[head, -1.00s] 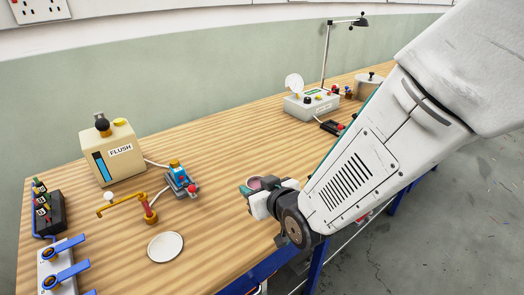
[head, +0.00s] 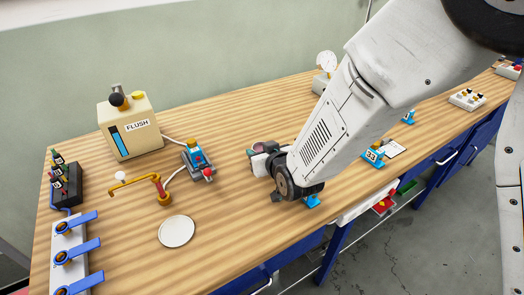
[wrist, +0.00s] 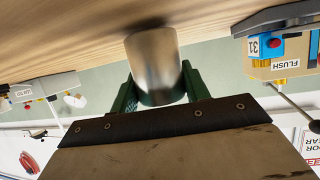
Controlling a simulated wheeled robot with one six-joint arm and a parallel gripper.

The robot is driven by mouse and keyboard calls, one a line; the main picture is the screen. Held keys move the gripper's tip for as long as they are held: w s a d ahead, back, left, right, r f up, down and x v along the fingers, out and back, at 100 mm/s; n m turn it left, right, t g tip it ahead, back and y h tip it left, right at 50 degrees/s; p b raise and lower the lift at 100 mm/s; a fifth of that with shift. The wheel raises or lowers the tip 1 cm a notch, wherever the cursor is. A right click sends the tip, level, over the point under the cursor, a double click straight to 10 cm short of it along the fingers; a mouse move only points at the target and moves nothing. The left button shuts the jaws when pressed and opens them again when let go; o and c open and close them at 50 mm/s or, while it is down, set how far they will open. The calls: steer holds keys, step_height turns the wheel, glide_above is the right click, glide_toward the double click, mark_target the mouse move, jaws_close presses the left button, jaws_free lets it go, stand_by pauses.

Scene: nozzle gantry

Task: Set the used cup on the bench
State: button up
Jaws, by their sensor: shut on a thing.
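The used cup (wrist: 154,62) is a dull metallic cylinder in the wrist view, which is tilted nearly upside down. My gripper (wrist: 158,92) is shut on it, with a green finger on each side. My wrist hides the lower part of the cup. I cannot tell whether its base touches the bench.
A white round disc (head: 177,231) lies front left of my gripper. A yellow-red spout (head: 150,183), a blue device (head: 197,157) and the FLUSH tank (head: 128,125) stand to the left. Blue-handled valves (head: 68,255) line the left end. Bare wood lies behind my gripper.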

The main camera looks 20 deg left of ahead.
steer(key=shift+w+d+f, duration=0.1)
steer(key=shift+f, duration=0.1)
steer(key=o, duration=1)
steer(key=shift+f, duration=0.15)
steer(key=shift+o, duration=0.2)
steer(key=shift+r, duration=0.2)
steer(key=v, duration=1.2)
